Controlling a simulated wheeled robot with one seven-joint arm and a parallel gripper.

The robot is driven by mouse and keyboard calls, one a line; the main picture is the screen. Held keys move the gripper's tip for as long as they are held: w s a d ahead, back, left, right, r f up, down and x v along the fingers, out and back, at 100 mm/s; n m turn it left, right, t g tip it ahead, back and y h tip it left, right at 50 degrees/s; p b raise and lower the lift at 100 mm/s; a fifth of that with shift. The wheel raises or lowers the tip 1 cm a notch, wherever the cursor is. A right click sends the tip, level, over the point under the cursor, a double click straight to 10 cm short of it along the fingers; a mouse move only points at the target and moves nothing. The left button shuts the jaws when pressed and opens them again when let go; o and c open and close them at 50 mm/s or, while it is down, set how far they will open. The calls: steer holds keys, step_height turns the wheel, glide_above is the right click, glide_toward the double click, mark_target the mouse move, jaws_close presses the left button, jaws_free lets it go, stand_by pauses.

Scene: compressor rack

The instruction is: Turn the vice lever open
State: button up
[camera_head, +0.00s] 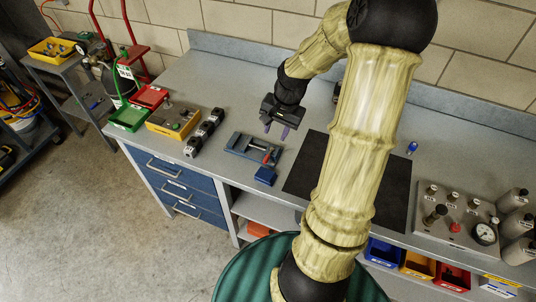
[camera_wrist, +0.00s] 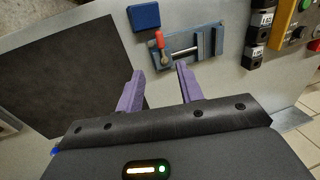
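A blue vice (camera_head: 252,148) sits on the grey workbench, left of the black mat. Its red-handled lever (camera_head: 267,156) is at its right side. In the wrist view the vice (camera_wrist: 196,46) is beyond my fingertips, with the red lever handle (camera_wrist: 159,40) at its left end. My gripper (camera_head: 278,130) is above the bench, behind and slightly right of the vice. It is open and empty. In the wrist view its two purple fingers (camera_wrist: 159,72) are spread apart, and neither visibly touches the vice or lever.
A small blue block (camera_head: 265,176) lies close to the vice. A black mat (camera_head: 305,165) covers the bench to the right. Black blocks (camera_head: 204,132), a yellow control box (camera_head: 174,121) and red and green bins (camera_head: 129,117) stand to the left. A gauge panel (camera_head: 455,217) is at far right.

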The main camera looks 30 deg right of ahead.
mark_target(267, 157)
steer(key=f, duration=0.4)
steer(key=w+a+f, duration=0.1)
steer(key=f, duration=0.3)
steer(key=w+f, duration=0.1)
steer(key=f, duration=0.4)
steer(key=shift+a+f, duration=0.1)
steer(key=shift+a, duration=0.25)
jaws_close()
